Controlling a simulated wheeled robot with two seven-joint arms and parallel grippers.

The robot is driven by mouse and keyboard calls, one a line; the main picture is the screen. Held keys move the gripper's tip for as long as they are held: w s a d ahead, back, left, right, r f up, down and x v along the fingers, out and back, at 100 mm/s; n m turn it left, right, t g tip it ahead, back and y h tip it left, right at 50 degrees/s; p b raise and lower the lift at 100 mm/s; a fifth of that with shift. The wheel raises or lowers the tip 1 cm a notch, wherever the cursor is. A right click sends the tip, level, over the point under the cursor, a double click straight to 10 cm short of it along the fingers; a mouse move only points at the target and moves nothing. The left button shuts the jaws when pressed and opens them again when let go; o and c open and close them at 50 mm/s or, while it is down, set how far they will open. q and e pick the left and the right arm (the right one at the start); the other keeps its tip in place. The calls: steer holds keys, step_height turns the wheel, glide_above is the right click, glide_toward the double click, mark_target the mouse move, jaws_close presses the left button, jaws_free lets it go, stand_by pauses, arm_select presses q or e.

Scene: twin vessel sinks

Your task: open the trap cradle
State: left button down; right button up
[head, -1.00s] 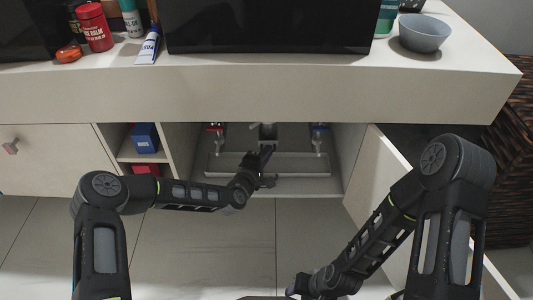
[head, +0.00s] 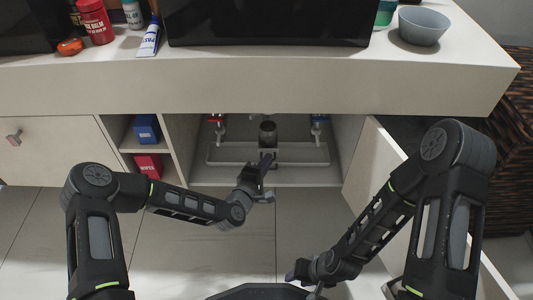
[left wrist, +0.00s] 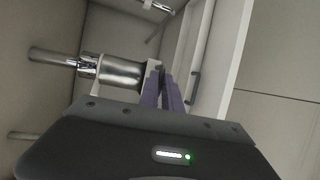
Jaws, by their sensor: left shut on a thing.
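A dark metal trap cylinder (head: 268,132) shows in the open cabinet under the counter in the head view. It also shows in the left wrist view (left wrist: 121,72), joined to a thinner pipe. A pale block below the cylinder (head: 291,152) seems to be the trap cradle. My left gripper (head: 267,158) is in front of it, low in the opening. Its purple-grey fingers (left wrist: 165,88) are shut beside the cylinder's end in the left wrist view; the gripped part is mostly hidden, seemingly the cradle. My right gripper (head: 306,272) is low, outside the cabinet; its fingers are unclear.
Red (head: 216,119) and blue (head: 318,119) valves flank the trap. A pale tray-like frame (head: 225,155) lies low in the cabinet. An open door (head: 377,165) stands at the right. Shelves with a blue box (head: 146,128) and red box (head: 148,166) are left. The counter overhangs above.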

arm_select(q)
steer(key=c, duration=1.5)
jaws_free()
steer(key=shift+c, duration=0.2)
steer(key=p+v, duration=0.2)
steer(key=v, duration=0.5)
steer(key=shift+s+a, duration=0.2)
steer(key=shift+s, duration=0.15)
